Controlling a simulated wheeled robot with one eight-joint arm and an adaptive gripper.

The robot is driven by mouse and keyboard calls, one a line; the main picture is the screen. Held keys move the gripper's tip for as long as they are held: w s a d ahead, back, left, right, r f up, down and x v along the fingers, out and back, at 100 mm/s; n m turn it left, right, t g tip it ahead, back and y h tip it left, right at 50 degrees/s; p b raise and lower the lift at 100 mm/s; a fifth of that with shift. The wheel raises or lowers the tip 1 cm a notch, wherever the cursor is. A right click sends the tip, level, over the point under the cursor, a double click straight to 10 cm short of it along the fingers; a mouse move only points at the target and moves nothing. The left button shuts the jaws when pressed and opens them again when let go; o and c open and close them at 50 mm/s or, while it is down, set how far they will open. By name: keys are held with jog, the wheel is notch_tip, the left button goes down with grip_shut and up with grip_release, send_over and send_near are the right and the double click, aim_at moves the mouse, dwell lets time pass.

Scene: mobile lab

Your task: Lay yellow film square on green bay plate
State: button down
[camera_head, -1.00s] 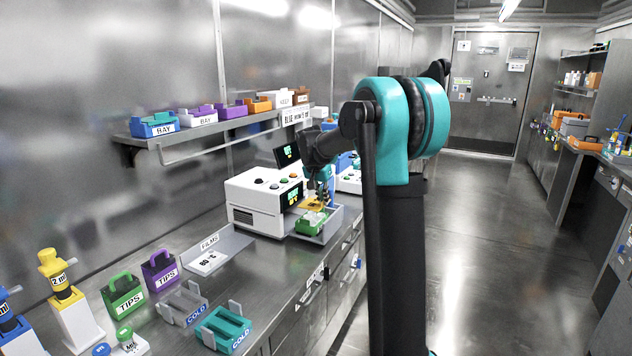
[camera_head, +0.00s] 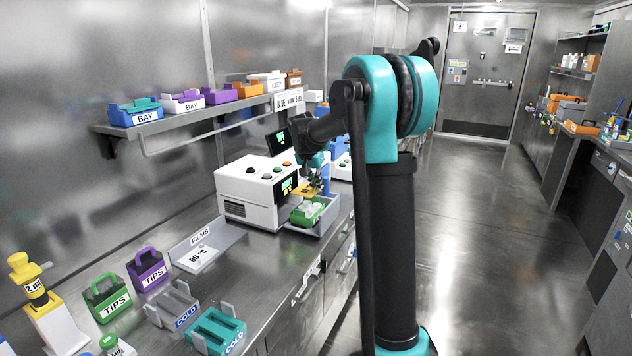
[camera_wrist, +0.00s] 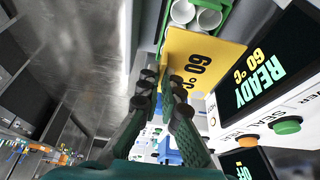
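The yellow film square (camera_wrist: 205,58), marked "60°C", is at my fingertips in the wrist view. It also shows as a small yellow patch (camera_head: 309,188) in the head view. My gripper (camera_wrist: 163,88) appears shut on the film's near edge; the exact contact is partly hidden by the fingers. The green bay plate (camera_head: 303,219) with white cups sits in a grey tray at the front of the white sealer. In the wrist view its green rim and white cups (camera_wrist: 208,18) show just beyond the film. The film is close to the plate; I cannot tell whether they touch.
The white sealer (camera_head: 240,206) stands right beside the plate; its screen (camera_wrist: 262,65) reads "READY 60°C". A grey films holder (camera_head: 222,236), marked 80°C, lies nearer on the bench. Tip boxes and cold racks (camera_head: 215,331) stand in front. A shelf (camera_head: 190,130) with bay boxes hangs on the wall.

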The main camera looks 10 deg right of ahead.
aim_at(316, 192)
jog(key=shift+f, duration=2.05)
jog(key=shift+f, duration=1.65)
jog(key=c, duration=1.6)
grip_release()
jog(key=shift+c, duration=0.2)
jog(key=v, duration=1.2)
jog(key=shift+d, duration=0.1)
jog(key=s+d+f+n+y, duration=0.1)
jog(key=s+f+n, duration=0.1)
jog(key=s+f, duration=0.4)
jog(key=s+d+f+n+y, duration=0.1)
jog(key=s+f, duration=0.6)
jog(key=s, duration=1)
jog(key=s+d+f+n, duration=0.2)
jog(key=s+f+n, duration=0.2)
jog(key=s, duration=0.8)
notch_tip(316, 192, down, 3)
jog(key=shift+r+y, duration=0.2)
jog(key=shift+y, duration=0.2)
